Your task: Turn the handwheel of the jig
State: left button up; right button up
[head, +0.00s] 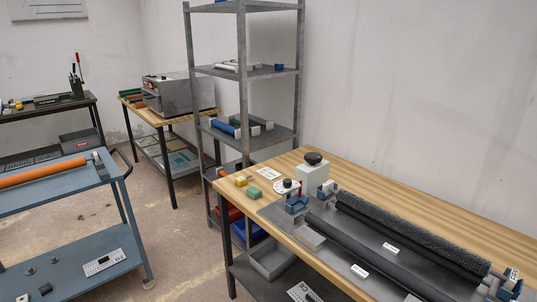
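The jig (318,240) is a grey baseplate on the wooden-topped table at the right. It has a dark textured roller (410,233), a smooth dark roller (365,255) and blue end supports (296,204). At its far end a small white disc (282,187) carries a red and black part; it looks like a handwheel, but it is too small to be sure. Beside it stands a white block (313,178) with a round black knob (313,158) on top. Neither of my grippers is in view.
Small yellow and green blocks (253,192) lie near the table's far left corner. A grey shelf rack (243,80) stands behind the table. A blue cart (70,235) with an orange roller (42,173) is at the left. Floor between cart and table is clear.

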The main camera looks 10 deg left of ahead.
aim_at(313, 158)
jog(key=i+u, duration=0.5)
jog(key=i+l+u, duration=0.2)
jog(key=i+u, duration=0.25)
